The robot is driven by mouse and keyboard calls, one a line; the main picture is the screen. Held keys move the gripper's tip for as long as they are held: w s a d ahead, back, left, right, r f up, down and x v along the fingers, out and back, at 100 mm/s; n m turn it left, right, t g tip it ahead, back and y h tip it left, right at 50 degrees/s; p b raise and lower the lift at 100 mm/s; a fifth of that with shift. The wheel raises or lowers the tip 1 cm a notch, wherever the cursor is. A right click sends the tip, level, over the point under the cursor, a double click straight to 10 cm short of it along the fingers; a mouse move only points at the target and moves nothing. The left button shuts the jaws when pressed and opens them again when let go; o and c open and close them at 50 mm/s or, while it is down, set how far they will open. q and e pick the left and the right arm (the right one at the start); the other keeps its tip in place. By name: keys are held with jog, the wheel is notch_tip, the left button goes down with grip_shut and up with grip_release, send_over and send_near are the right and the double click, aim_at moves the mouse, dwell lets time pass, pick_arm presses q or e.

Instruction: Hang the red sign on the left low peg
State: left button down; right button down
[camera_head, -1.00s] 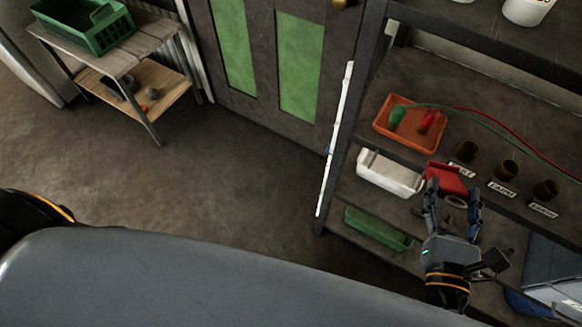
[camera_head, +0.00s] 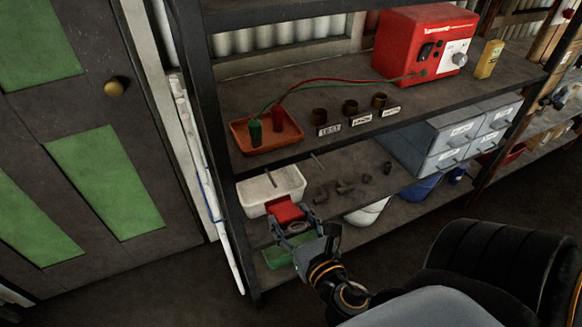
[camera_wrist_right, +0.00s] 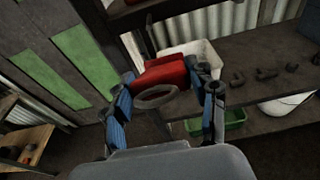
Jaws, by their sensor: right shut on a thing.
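The red sign (camera_head: 286,210) is held in my right gripper (camera_head: 292,236), in front of the shelf's left part. A grey ring (camera_head: 299,227) shows at the sign, between the fingers. In the right wrist view the sign (camera_wrist_right: 163,73) and ring (camera_wrist_right: 156,97) sit between the fingertips. Two thin rods that look like pegs stick out from the middle shelf's front edge: a left one (camera_head: 270,178) above the white tray and a right one (camera_head: 317,160). The sign is below the left rod and apart from it. My left gripper is out of view.
The white tray (camera_head: 256,197) lies behind the sign and a green tray (camera_head: 283,256) below. An orange tray (camera_head: 238,136), labelled cups (camera_head: 350,106) and a red box (camera_head: 408,48) stand above. The shelf post (camera_head: 213,150) is close on the left. Grey drawers (camera_head: 428,150) are at right.

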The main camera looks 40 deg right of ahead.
aim_at(277, 201)
jog(key=shift+w+r, duration=0.1)
jog(key=shift+w, duration=0.35)
jog(key=shift+x, duration=0.8)
jog(key=shift+r+b+x, duration=0.15)
jog(key=shift+b+x, duration=0.1)
jog(key=shift+x, duration=1.15)
jog(key=shift+r+b+x, duration=0.15)
jog(key=shift+b+x, duration=0.05)
jog(key=shift+x, duration=1.15)
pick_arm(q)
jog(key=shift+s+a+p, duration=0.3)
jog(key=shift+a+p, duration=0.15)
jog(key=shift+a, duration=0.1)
pick_arm(e)
jog(key=shift+x, duration=0.85)
jog(key=shift+f, duration=0.3)
jog(key=shift+c, duration=1.7)
grip_release()
